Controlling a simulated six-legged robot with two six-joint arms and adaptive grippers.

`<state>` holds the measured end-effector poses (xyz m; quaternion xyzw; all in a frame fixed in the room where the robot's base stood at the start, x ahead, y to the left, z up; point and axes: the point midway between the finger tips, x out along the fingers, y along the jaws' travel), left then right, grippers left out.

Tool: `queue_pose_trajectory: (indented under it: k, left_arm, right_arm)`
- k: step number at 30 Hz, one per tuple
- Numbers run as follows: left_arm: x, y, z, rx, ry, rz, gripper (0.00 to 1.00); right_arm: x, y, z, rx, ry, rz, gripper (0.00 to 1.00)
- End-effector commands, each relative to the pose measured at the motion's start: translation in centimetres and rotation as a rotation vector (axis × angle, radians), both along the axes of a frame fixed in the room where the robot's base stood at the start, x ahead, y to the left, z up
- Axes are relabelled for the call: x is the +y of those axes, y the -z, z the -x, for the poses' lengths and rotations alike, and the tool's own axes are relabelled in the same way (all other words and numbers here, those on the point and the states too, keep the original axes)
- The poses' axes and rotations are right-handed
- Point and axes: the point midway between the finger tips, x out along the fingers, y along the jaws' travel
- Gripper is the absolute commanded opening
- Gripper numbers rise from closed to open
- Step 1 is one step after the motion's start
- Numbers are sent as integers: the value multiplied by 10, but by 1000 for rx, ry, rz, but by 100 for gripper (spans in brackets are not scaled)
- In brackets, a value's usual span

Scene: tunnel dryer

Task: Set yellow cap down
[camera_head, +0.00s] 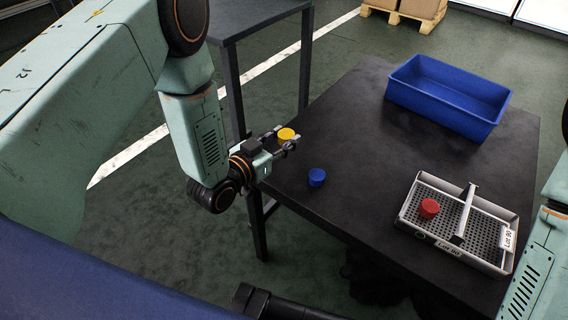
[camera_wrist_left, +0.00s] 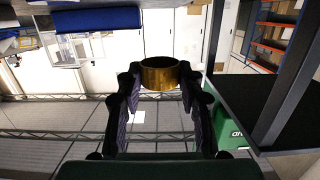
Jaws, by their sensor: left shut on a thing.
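The yellow cap (camera_head: 286,133) is held between the fingertips of my left gripper (camera_head: 283,144), near the left edge of the black table (camera_head: 350,115). In the left wrist view the yellow cap (camera_wrist_left: 160,76) sits between the tips of the two fingers, and my left gripper (camera_wrist_left: 158,98) is shut on it. Whether the cap touches the table is unclear. A blue cap (camera_head: 317,177) stands on the table, to the lower right of the gripper. A red cap (camera_head: 429,208) is inside the metal tray (camera_head: 409,214), in its left part. My right gripper is not in view.
A blue bin (camera_head: 440,100) stands at the back of the table. The perforated tray has a divider bar (camera_head: 467,212) with a handle and "Lot 90" labels. Another dark table (camera_head: 262,16) stands at the back left. The tabletop between the blue cap and the bin is clear.

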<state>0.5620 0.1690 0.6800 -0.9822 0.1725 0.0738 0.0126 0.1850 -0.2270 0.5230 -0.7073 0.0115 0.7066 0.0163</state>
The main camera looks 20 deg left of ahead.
Motion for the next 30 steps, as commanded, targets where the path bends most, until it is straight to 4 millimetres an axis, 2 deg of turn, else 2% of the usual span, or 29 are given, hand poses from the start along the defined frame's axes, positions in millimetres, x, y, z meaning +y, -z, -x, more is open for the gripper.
queue_pose_trajectory:
  k: [1,3,10,16,29,30]
  left_arm:
    - [0,13,0,1,0,0,22]
    - [0,26,0,2,1,-1,22]
    - [0,47,0,0,1,0,22]
    - [0,77,0,0,1,0,22]
    - [0,83,0,-1,1,0,22]
    - [0,84,0,-1,1,0,38]
  right_arm:
    - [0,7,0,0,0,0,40]
    - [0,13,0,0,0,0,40]
    - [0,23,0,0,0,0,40]
    - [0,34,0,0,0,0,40]
    - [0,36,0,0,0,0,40]
    - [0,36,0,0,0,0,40]
